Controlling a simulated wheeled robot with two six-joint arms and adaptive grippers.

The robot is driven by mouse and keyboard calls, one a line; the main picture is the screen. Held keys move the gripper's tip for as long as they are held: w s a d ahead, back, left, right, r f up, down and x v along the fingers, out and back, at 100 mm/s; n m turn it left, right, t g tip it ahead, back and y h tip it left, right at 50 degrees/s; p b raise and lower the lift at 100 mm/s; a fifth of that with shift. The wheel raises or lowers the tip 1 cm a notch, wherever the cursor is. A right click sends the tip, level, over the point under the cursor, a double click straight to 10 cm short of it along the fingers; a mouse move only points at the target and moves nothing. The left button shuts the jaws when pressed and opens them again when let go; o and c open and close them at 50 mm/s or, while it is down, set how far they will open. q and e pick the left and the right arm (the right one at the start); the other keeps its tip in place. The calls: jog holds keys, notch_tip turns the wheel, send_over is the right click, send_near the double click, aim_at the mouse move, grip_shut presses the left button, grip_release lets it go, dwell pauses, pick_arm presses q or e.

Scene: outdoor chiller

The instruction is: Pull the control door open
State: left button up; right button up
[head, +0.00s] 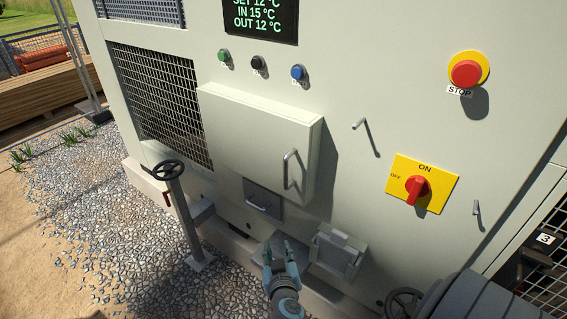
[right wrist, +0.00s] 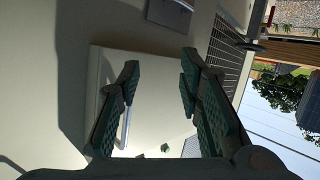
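The control door (head: 255,135) is a pale raised panel on the chiller's front in the head view, and it looks closed. Its metal bar handle (head: 288,170) is upright near the door's right edge. My right gripper (head: 277,250) is open and empty, below the handle in the head view. In the right wrist view the door (right wrist: 160,85) shows between and behind the spread fingers of that gripper (right wrist: 160,90). The handle (right wrist: 127,122) shows beside the left finger, partly hidden by it; I cannot tell if they touch. My left gripper is not in view.
A post with a handwheel (head: 180,205) stands at left. A red stop button (head: 466,73) and red rotary switch (head: 417,186) are on the right.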

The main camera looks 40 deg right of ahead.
aim_at(286, 170)
jog(key=w+d+r+m+t+h+p, duration=0.1)
jog(key=d+r+m+t+h, duration=0.2)
jog(key=r, duration=1.3)
jog(key=shift+m+g+h, duration=0.4)
jog(key=shift+g+h, duration=0.1)
jog(key=shift+g, duration=0.1)
jog(key=x, duration=0.7)
jog(key=p+x, duration=0.1)
jog(key=x, duration=0.6)
jog(key=shift+f+p, duration=0.2)
jog(key=shift+p, duration=0.1)
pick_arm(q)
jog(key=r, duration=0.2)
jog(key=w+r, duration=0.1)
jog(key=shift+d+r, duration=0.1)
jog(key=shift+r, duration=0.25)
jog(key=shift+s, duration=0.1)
pick_arm(e)
grip_shut()
